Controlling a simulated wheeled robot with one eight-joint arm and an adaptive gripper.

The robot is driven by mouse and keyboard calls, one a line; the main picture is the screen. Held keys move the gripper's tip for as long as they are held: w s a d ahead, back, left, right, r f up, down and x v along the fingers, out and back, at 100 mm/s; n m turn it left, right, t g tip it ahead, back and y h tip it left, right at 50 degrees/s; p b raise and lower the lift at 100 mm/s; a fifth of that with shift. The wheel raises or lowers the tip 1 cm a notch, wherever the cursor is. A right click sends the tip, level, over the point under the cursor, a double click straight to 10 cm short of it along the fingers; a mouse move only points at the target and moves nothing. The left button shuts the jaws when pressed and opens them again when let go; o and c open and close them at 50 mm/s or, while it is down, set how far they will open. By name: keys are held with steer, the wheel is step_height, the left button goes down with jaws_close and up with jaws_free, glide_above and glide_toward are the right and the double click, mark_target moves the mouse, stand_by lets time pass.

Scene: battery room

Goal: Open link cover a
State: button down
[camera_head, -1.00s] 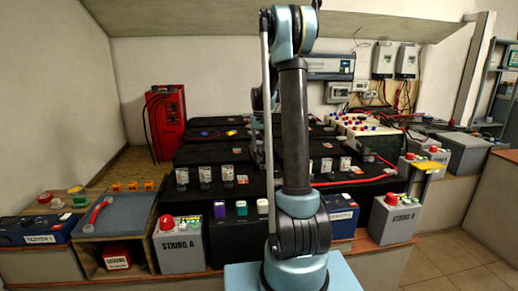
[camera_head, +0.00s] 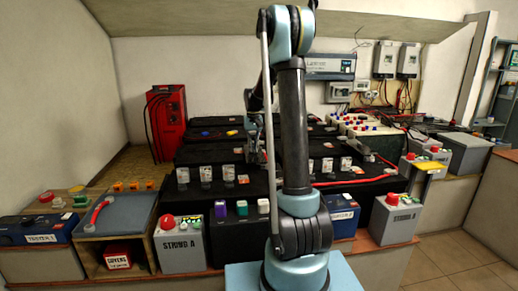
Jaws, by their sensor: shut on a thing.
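My gripper (camera_head: 254,152) is low over the black battery bank (camera_head: 215,172), just left of my upright arm. It is small and partly hidden by my arm's rod. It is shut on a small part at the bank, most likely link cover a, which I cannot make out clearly. No label for link cover a is readable in this view. How far any cover is open cannot be told.
Clear-topped posts (camera_head: 206,172) stand along the bank's front. A red charger (camera_head: 165,120) is at the back left. A grey tray with a red handle (camera_head: 100,212) lies at left. A red cable crosses the right side.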

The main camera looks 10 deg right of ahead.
steer(key=a, duration=0.7)
steer(key=c, duration=1.7)
jaws_free()
step_height(320, 180, up, 12)
